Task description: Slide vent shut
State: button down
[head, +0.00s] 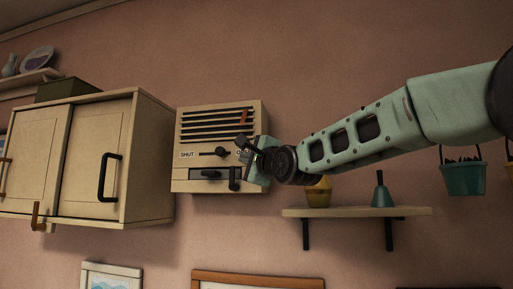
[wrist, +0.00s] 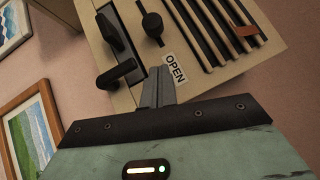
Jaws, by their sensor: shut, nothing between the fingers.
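The vent is a cream box (head: 190,120) on the wall in the head view, with dark slats across its upper part. A black slider knob (head: 220,152) sits on a slot between a SHUT label (head: 187,154) at the left and another label, mostly hidden by my gripper, at the right. In the wrist view that label reads OPEN (wrist: 175,68), and the round knob (wrist: 152,25) stands apart from my fingers. My gripper (wrist: 160,78) is shut and empty beside the OPEN label; in the head view it is at the box's right side (head: 250,152). Contact with the box cannot be told.
Below the slot is a recess with a black handle (head: 235,178), also in the wrist view (wrist: 117,75). A cabinet (head: 145,160) stands close at the left. A shelf (head: 355,212) with a yellow pot and green bell is lower right. An orange strip (head: 244,116) hangs at the slats.

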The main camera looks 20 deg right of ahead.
aim_at(225, 154)
jog(key=shift+w+a+r+p, duration=0.35)
jog(key=shift+w+a+p, duration=0.15)
jog(key=shift+a+p, duration=0.1)
jog(key=shift+w+a+r+p, duration=0.3)
jog(key=shift+w+a+p, duration=0.2)
jog(key=shift+a+p, duration=0.1)
jog(key=shift+w+a, duration=0.25)
jog(key=shift+a, duration=0.05)
jog(key=shift+p, duration=0.3)
jog(key=shift+a, duration=0.1)
jog(key=shift+w+a+f+b, duration=0.1)
jog(key=shift+w+a+b, duration=0.1)
jog(key=shift+b, duration=0.15)
jog(key=w+a, duration=0.1)
jog(key=a, duration=0.1)
jog(key=w+a, duration=0.2)
jog(key=shift+w+a, duration=0.15)
jog(key=shift+a, duration=0.15)
